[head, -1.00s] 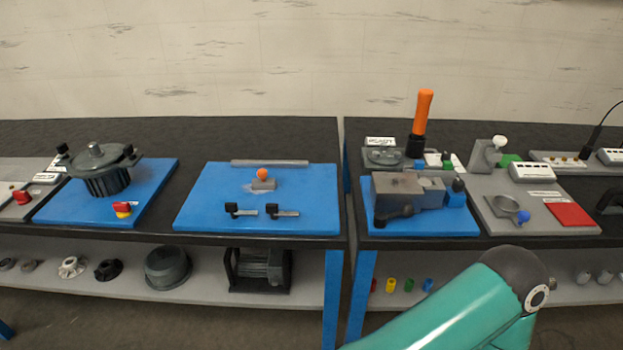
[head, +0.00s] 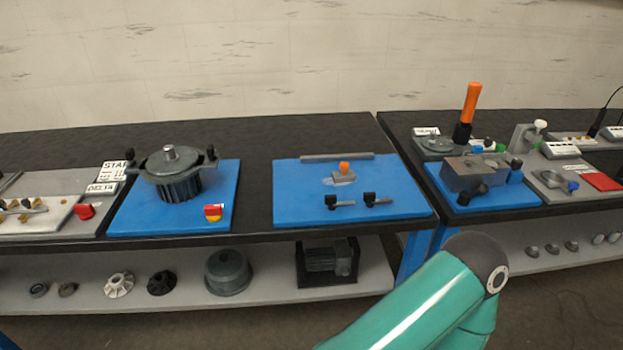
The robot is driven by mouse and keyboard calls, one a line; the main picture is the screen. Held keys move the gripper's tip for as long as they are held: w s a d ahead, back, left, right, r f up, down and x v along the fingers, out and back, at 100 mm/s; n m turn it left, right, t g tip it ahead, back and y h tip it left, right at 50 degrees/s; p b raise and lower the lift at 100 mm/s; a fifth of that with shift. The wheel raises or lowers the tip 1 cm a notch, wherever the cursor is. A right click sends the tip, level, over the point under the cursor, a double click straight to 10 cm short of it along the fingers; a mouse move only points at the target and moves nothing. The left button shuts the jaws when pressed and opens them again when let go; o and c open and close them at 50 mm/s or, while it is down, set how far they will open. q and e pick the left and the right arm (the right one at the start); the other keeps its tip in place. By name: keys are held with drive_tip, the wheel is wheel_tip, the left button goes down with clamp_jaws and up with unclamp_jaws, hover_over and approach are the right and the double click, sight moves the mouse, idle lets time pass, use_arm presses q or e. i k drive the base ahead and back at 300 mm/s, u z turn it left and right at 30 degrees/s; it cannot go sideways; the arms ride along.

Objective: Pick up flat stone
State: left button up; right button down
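I cannot say for certain which piece is the flat stone. On the middle blue board (head: 300,212) lies a small flat grey piece (head: 343,176) with an orange knob (head: 344,167) on it. A long flat grey bar (head: 337,156) lies along the board's back edge. Two small black-ended clamps or tools (head: 341,203) lie near its front. Neither gripper is in view. Only a teal link of my own arm shows at the bottom right.
A dark finned motor housing (head: 175,173) stands on the left blue board. A vise (head: 470,173) and an orange-handled tool (head: 470,104) are on the right bench. A lower shelf (head: 210,299) holds round parts. A gap separates the benches.

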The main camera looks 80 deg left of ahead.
sight(345, 175)
drive_tip(key=u, duration=0.2)
drive_tip(key=k, duration=0.3)
drive_tip(key=u, duration=1.1)
drive_tip(key=i, duration=0.75)
drive_tip(key=u, duration=0.05)
drive_tip(key=k, duration=0.9)
drive_tip(key=u, duration=0.2)
drive_tip(key=i, duration=1)
drive_tip(key=z, duration=0.1)
